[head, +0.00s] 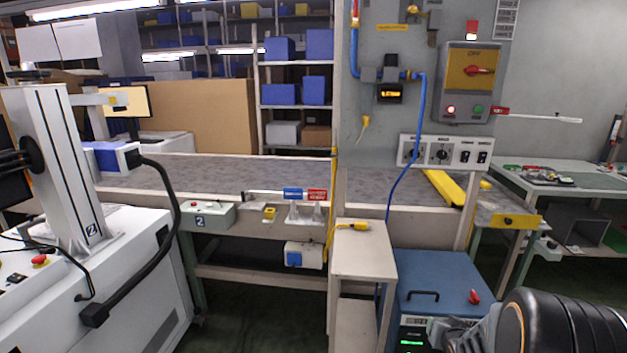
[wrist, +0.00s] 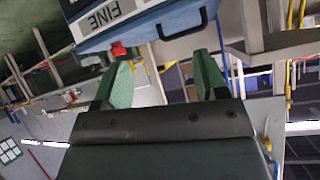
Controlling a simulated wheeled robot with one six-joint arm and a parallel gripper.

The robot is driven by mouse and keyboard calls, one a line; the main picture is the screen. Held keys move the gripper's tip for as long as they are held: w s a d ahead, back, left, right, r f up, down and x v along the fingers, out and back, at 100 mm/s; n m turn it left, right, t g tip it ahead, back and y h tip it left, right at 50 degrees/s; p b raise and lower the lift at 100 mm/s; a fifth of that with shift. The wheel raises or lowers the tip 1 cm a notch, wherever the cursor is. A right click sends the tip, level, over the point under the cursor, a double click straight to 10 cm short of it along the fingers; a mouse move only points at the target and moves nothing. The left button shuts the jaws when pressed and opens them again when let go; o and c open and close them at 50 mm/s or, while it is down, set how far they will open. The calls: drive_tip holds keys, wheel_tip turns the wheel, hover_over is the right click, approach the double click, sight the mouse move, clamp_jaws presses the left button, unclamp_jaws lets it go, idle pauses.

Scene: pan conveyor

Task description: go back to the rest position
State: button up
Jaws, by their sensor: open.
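My gripper (wrist: 163,72) shows in the wrist view with its two green fingers spread apart. Nothing is between the fingers. Past the fingertips, a blue cabinet (wrist: 150,28) with a dark handle, a red knob and a label reading FINE appears upside down; I cannot tell how far off it is. In the head view, part of my arm (head: 565,322) fills the bottom right corner, beside the blue cabinet (head: 445,275). The fingers cannot be made out in the head view.
A narrow beige stand (head: 362,252) is left of the blue cabinet. Behind them runs the grey conveyor (head: 220,180). A control panel (head: 470,82) with a red-handled switch is above. A white machine (head: 130,290) with a column is at left, a workbench (head: 580,180) at right.

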drive_tip(key=s+a+r+n+g+p, duration=0.1)
drive_tip(key=s+a+r+g+p, duration=0.15)
drive_tip(key=a+r+p, duration=0.4)
drive_tip(key=s+a+r+n+g+p, duration=0.1)
drive_tip(key=s+a+r, duration=0.2)
drive_tip(key=r, duration=0.7)
drive_tip(key=s+a+r+n+g+y+p, duration=0.2)
drive_tip(key=s+a+r+p, duration=0.3)
drive_tip(key=s+a+r, duration=0.3)
drive_tip(key=s+r+n+g, duration=0.1)
drive_tip(key=s+r, duration=0.1)
drive_tip(key=s, duration=0.1)
drive_tip(key=shift+s+y, duration=0.25)
drive_tip(key=shift+y, duration=0.15)
drive_tip(key=shift+g, duration=0.25)
drive_tip(key=shift+c, duration=0.3)
